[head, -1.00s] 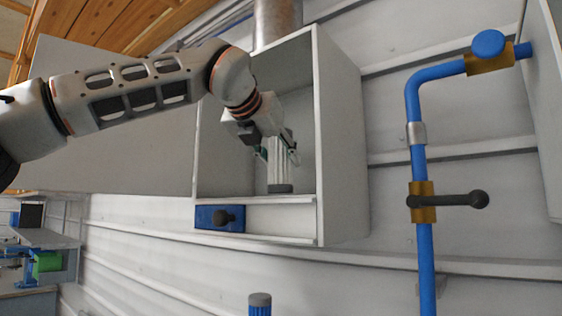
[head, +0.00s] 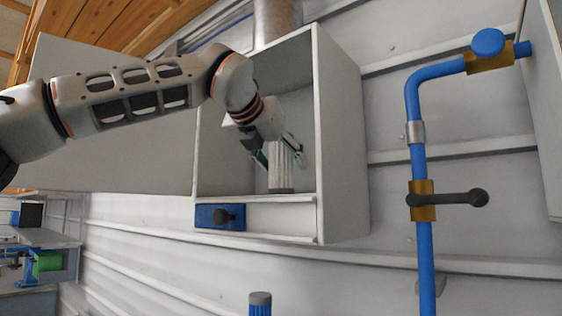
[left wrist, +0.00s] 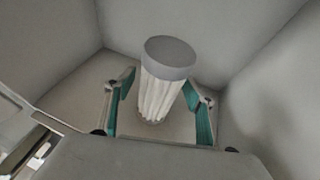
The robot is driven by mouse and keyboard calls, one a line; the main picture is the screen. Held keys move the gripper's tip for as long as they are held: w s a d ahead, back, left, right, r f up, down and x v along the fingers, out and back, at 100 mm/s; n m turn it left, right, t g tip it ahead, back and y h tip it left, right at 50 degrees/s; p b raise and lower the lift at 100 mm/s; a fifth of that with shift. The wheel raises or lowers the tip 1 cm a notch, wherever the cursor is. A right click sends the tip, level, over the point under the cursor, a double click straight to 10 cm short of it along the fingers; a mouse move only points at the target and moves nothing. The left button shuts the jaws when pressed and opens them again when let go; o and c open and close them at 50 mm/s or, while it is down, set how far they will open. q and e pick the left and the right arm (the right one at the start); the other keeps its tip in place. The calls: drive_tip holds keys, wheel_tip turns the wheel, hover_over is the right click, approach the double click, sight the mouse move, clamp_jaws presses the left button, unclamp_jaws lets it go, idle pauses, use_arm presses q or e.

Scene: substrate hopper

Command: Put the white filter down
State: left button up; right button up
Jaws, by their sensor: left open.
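The white filter (head: 281,175), a pleated cylinder with grey end caps, stands inside the open grey hopper box (head: 343,150). In the left wrist view the white filter (left wrist: 160,92) shows its round grey cap towards the camera. My left gripper (head: 279,156) reaches into the box from the upper left and is open. Its two teal-padded fingers (left wrist: 160,112) are spread on either side of the filter, with a visible gap at each side. The gripper hides part of the filter's upper end in the head view. My right gripper is not in view.
The box walls stand close around my gripper. A blue latch block with a dark knob (head: 222,217) sits below the opening. A blue filter with a grey cap (head: 260,304) shows at the bottom edge. A blue pipe (head: 419,160) with a dark valve handle (head: 455,199) runs to the right.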

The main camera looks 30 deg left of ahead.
use_arm(q)
drive_tip(key=v, duration=1.2)
drive_tip(key=shift+r, duration=0.2)
